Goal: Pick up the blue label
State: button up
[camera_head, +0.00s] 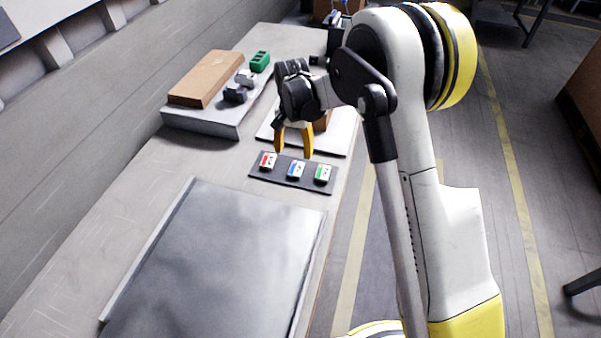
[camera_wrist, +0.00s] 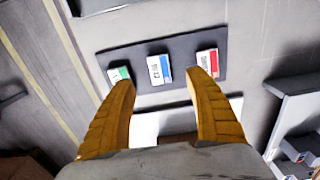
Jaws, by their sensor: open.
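The blue label (camera_head: 296,170) is a small white and blue block in the middle of a dark strip (camera_head: 262,177) on the table. A red label (camera_head: 268,161) lies to its left and a green label (camera_head: 323,174) to its right. My gripper (camera_head: 293,153) has yellow fingers that are apart, empty and above the far side of the strip. In the wrist view the blue label (camera_wrist: 159,69) shows beyond and between the two open fingertips (camera_wrist: 161,84). The left fingertip overlaps the green label (camera_wrist: 119,75) in that view, and the right one is near the red label (camera_wrist: 207,63).
A large grey panel (camera_head: 215,260) lies on the table in front of the strip. A white board (camera_head: 335,135) is behind it. At the back left, a raised grey platform (camera_head: 200,124) holds a brown box (camera_head: 207,78), dark and grey parts and a green block (camera_head: 260,61).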

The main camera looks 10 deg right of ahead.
aim_at(295, 171)
jog(key=f+b, duration=0.4)
jog(key=f, duration=0.6)
jog(key=shift+d, duration=0.2)
jog(key=shift+r, duration=0.1)
jog(key=c, duration=1)
